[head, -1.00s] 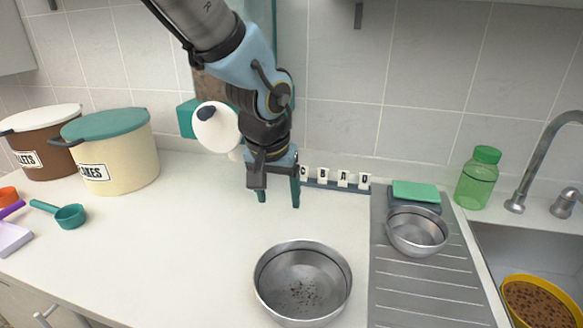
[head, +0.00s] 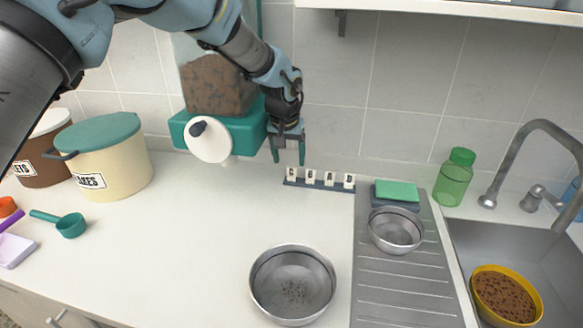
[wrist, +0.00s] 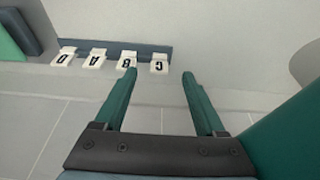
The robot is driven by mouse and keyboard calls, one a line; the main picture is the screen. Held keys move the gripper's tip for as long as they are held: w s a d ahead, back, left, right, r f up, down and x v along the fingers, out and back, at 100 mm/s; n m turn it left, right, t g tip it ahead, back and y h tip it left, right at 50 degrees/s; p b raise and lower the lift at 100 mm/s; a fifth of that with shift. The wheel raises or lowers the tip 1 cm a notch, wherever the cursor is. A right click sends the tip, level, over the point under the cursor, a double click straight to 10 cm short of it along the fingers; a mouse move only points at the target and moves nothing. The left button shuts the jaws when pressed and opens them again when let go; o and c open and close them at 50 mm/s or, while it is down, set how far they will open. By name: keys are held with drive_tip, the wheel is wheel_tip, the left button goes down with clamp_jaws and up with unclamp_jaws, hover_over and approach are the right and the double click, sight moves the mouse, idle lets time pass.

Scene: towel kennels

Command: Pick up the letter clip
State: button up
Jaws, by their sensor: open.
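Several white letter clips stand in a row on a dark blue rail (head: 320,185) at the back of the counter. They read, from left to right, what looks like C or G (head: 292,175), B (head: 311,177), A (head: 329,178) and D (head: 349,181). My gripper (head: 289,161) is open and empty, pointing down by the left end of the rail. In the wrist view the letters are upside down. The C or G clip (wrist: 159,66) shows between my two green fingertips (wrist: 158,75), and the B clip (wrist: 128,60) is by the left fingertip.
A teal dispenser (head: 245,133) with a kibble-filled hopper stands just left of my gripper, against the tiled wall. A steel bowl (head: 293,260) sits in front. A drainboard (head: 395,285) with a small bowl (head: 397,240) and green sponge (head: 396,191) is at right.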

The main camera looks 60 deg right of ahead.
sight(291, 177)
drive_tip(key=shift+w+d+f+p, duration=0.15)
drive_tip(key=shift+d+f+p, duration=0.3)
drive_tip(key=shift+f, duration=0.35)
drive_tip(key=shift+w+d+f+p, duration=0.15)
drive_tip(key=shift+d+f+p, duration=0.3)
drive_tip(key=shift+f, duration=0.35)
drive_tip(key=shift+w+d+f+p, duration=0.15)
drive_tip(key=shift+d+f+p, duration=0.2)
drive_tip(key=shift+d+f, duration=0.35)
drive_tip(key=shift+a+f, duration=0.1)
drive_tip(key=shift+a, duration=0.1)
clamp_jaws()
